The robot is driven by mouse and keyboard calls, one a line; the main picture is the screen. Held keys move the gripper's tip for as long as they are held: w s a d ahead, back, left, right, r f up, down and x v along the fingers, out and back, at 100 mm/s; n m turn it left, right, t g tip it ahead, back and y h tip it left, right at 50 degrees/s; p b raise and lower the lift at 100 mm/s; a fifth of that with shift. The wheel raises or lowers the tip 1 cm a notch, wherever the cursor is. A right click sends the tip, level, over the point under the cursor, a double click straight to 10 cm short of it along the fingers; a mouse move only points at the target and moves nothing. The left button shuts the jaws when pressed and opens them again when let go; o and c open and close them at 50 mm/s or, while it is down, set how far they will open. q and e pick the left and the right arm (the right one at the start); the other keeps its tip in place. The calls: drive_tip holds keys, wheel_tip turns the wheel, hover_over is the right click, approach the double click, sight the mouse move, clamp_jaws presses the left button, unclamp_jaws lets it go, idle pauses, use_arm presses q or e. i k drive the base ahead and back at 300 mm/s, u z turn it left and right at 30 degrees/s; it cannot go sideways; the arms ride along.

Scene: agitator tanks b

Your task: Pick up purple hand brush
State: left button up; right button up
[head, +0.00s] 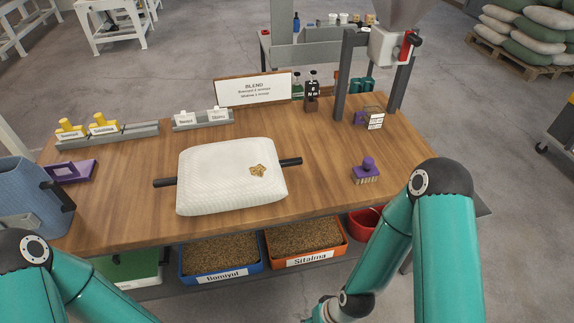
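The purple hand brush (366,168) stands upright on the right part of the wooden table, with a round purple knob on top and pale bristles facing down. Nothing touches it. My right arm bends beside it to the right, and its forearm runs down to the bottom edge, in front of the table. My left arm shows only in the bottom left corner.
A white sack (225,178) lies on a dark bar mid-table (330,200). A purple item (72,172) and a blue container (28,190) are at left. A hopper frame (372,75) stands behind the brush. Bins labelled Bomiyul (222,275) and Sitalma (308,258) sit below.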

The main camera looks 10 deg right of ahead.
sight(367, 172)
drive_tip(key=z, duration=1.15)
drive_tip(key=i, duration=0.15)
drive_tip(key=u, duration=2.7)
drive_tip(key=i, duration=0.2)
drive_tip(key=u, duration=1.95)
drive_tip(key=i, duration=0.2)
drive_tip(key=u, duration=1.25)
drive_tip(key=k, duration=0.65)
drive_tip(key=u, duration=0.2)
